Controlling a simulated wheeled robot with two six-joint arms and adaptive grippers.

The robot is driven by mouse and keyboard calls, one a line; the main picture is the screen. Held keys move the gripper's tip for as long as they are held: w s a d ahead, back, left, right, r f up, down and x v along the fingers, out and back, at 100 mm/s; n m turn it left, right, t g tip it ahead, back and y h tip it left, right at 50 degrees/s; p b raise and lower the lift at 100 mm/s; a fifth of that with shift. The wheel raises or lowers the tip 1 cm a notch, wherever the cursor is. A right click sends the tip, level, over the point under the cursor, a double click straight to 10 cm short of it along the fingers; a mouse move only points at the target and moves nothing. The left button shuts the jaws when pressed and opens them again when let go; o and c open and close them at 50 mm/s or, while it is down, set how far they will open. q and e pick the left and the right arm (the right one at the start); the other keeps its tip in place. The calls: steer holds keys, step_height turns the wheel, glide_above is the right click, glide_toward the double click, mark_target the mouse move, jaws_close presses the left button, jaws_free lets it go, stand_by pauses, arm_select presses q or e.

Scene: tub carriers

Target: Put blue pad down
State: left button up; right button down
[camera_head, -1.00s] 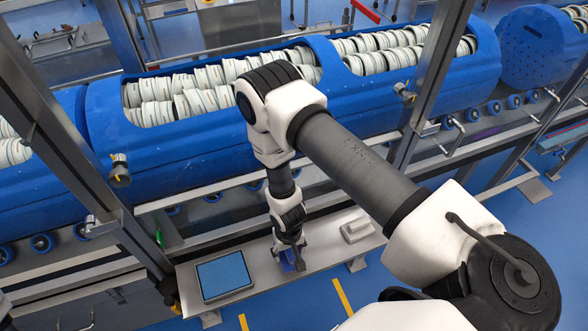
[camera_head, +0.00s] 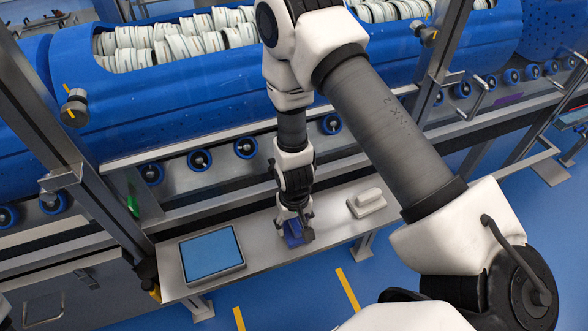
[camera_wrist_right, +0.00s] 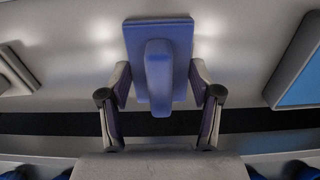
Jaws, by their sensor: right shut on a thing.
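The blue pad (camera_head: 291,240) is at the shelf, between a screen-like tray and a white pad. In the right wrist view it is a flat blue plate with a raised blue grip (camera_wrist_right: 158,75). My right gripper (camera_head: 300,228) points down at the pad and is shut on its grip, a finger on each side. The gripper hides part of the pad in the head view. Whether the pad touches the shelf or hangs just above it, I cannot tell. My left gripper is not in view.
The narrow metal shelf (camera_head: 268,244) has a flat tray with a blue face (camera_head: 210,255) at left and a white pad with a raised grip (camera_head: 367,201) at right. Steel posts and a large blue drum (camera_head: 190,105) stand behind. Bare shelf lies around the blue pad.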

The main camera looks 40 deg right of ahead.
mark_target(294, 221)
steer(key=shift+f, duration=0.1)
steer(key=shift+c, duration=1.1)
jaws_free()
steer(key=shift+w, duration=0.1)
step_height(294, 221, up, 12)
steer(key=p, duration=0.9)
steer(key=s+f+n, duration=0.1)
steer(key=s+f, duration=0.3)
steer(key=s, duration=0.3)
steer(key=s+f+n+b, duration=0.1)
steer(key=s+f, duration=0.3)
steer(key=s, duration=0.4)
steer(key=shift+s+a+f, duration=0.3)
steer(key=shift+f, duration=0.1)
